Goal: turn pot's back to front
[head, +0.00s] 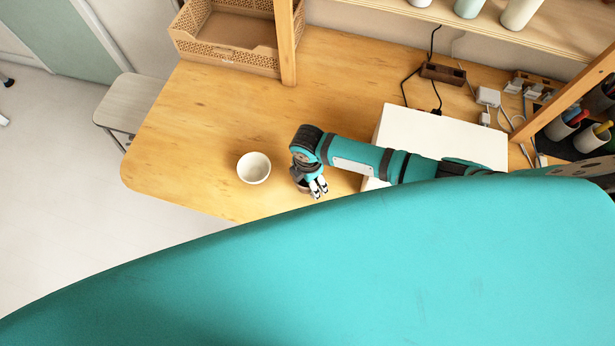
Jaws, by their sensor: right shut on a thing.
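My right gripper (318,188) is over the wooden table, its arm coming in from the right. Its white-tipped fingers point down and toward the front edge. They are shut on a small brownish thing (303,187), which may be the pot. Most of that thing is hidden under the gripper and wrist, so its front and back cannot be told. A round white bowl-like vessel (253,168) stands upright and apart, to the left of the gripper. My left gripper is not in view.
The wooden table (205,130) is clear at left and centre. A white box-like block (440,135) lies behind my right arm. A cardboard tray (230,35) and shelf post (286,40) stand at the back. Cables, a power strip (442,73) and pen cups (590,138) are at right.

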